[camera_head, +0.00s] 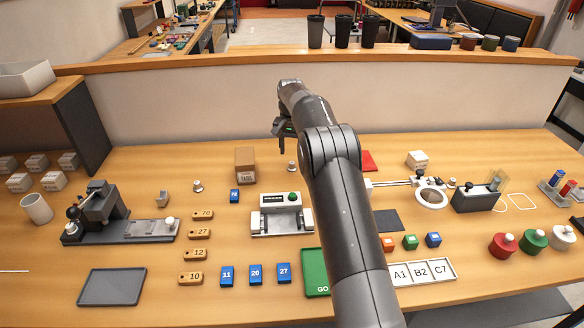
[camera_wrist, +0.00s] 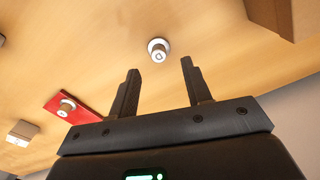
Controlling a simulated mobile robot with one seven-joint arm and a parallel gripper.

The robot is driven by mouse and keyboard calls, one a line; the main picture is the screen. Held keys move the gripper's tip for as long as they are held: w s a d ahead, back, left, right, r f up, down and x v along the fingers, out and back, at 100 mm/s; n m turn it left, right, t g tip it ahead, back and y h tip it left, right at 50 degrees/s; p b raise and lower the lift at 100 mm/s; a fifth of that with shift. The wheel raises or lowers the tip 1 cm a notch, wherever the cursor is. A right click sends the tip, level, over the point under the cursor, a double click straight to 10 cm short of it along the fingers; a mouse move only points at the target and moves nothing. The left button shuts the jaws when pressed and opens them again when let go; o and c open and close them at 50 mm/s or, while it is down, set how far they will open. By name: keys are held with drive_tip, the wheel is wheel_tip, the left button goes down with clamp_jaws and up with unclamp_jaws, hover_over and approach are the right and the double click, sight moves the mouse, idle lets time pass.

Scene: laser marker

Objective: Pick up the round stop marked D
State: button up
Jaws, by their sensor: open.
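A small round metal stop (camera_head: 292,167) stands on the table below my gripper in the head view. In the wrist view, the same stop (camera_wrist: 158,50) appears just beyond the fingertips, roughly centred between them. Its pale top carries a dark mark that may be a D, but it is too small to read surely. My gripper (camera_wrist: 160,66) is open and empty, with a finger to either side of the stop's line and not touching it. In the head view, my gripper (camera_head: 281,148) hangs above the table, partly hidden by my arm.
Another round stop (camera_wrist: 66,106) sits on a red plate (camera_wrist: 85,110). A third small stop (camera_head: 197,186) stands further left. A cardboard box (camera_head: 245,166) is left of the nearest stop. A white device (camera_head: 282,222) lies in front. The table around the nearest stop is clear.

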sight(292, 163)
wheel_tip(292, 163, down, 6)
drive_tip(key=shift+d+r, duration=0.1)
clamp_jaws()
idle(0.6)
